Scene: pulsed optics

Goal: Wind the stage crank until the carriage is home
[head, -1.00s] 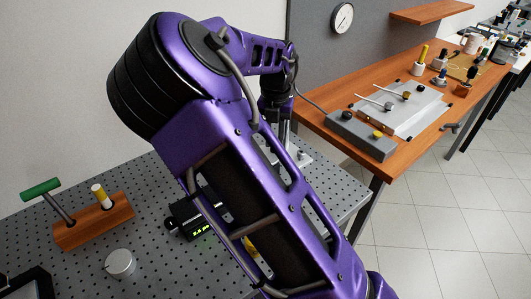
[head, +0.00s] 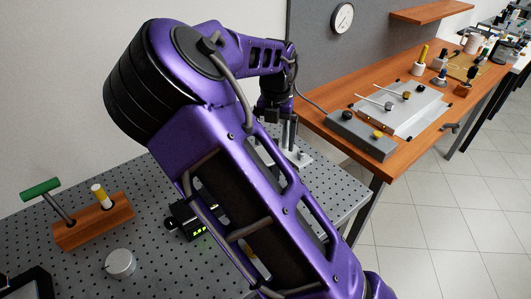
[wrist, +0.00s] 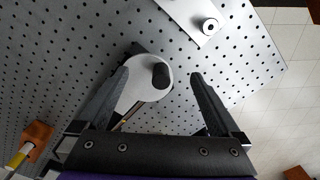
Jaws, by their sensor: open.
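The stage crank (wrist: 145,82) shows in the wrist view as a pale round disc with an upright black handle knob (wrist: 160,74). My gripper (wrist: 159,76) is open, with one dark finger on each side of the knob. The left finger overlaps the disc's edge in the picture; the right finger is clear of the knob. I cannot tell the height between fingertips and knob. In the head view my purple arm hides the crank and most of the stage. A black readout box with green digits (head: 197,222) shows beside the arm. I cannot make out the carriage.
A metal plate with a round post (wrist: 207,27) lies near the crank on the perforated table (head: 75,275). A wooden block (head: 95,222) holds a green-handled tool and a yellow-capped piece. A grey knob (head: 120,263) stands nearby. A wooden bench (head: 325,130) stands behind right.

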